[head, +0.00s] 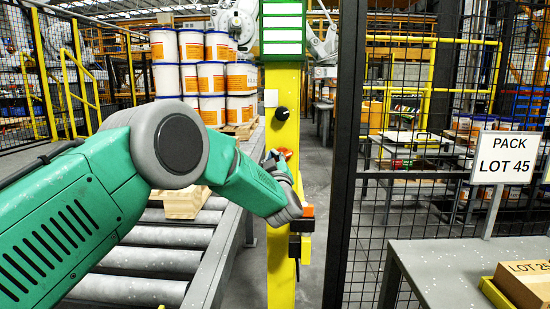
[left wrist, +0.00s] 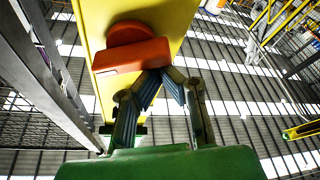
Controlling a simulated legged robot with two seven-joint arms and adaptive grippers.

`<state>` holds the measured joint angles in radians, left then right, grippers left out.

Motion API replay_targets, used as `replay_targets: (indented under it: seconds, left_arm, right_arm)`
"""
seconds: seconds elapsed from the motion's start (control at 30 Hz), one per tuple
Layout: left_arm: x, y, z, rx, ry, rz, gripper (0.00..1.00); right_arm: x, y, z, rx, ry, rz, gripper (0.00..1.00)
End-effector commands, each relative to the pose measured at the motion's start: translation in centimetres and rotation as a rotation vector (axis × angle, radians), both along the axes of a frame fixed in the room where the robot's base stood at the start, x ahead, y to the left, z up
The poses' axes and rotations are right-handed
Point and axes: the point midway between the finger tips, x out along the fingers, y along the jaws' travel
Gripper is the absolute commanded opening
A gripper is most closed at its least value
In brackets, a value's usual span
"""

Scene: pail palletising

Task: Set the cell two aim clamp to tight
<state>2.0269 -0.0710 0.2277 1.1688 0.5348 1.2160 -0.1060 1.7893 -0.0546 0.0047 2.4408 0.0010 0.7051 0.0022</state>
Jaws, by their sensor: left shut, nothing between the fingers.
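A yellow post (head: 282,85) stands in the middle of the head view. An orange clamp handle (head: 286,153) sits on it, partly hidden by my left gripper (head: 274,160). In the left wrist view the clamp is an orange bar (left wrist: 130,56) with a round hub (left wrist: 130,32) on the yellow post. My left gripper (left wrist: 164,76) points upward there, its fingertips together with nothing between them. The tips are at the bar's lower right end; I cannot tell whether they touch it. My right gripper is not in view.
A roller conveyor (head: 150,262) with stacked pails (head: 202,78) is left. Mesh fence, a table (head: 430,260) and a LOT 45 sign (head: 505,158) are right.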

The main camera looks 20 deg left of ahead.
Motion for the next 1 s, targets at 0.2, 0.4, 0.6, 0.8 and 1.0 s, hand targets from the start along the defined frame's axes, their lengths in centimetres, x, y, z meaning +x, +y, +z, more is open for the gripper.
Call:
replay_targets:
  seconds: [0.2, 0.4, 0.6, 0.8, 1.0]
  left_arm:
    - [0.0, 0.1, -0.9, -0.199, -0.054, 0.000, 0.00]
    - [0.0, 0.1, -1.4, -0.383, -0.106, 0.002, 0.00]
    - [0.0, 0.0, -2.0, -0.565, -0.158, 0.001, 0.00]
    - [0.1, -0.2, -2.4, -0.744, -0.211, 0.002, 0.00]
    - [0.2, -0.5, -2.7, -0.901, -0.255, 0.001, 0.00]
  right_arm:
    - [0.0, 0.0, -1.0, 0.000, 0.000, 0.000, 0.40]
    - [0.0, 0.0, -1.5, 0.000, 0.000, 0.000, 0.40]
    - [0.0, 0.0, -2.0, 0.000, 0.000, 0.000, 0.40]
    - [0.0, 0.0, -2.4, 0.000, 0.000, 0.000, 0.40]
    - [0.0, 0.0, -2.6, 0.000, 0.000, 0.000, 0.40]
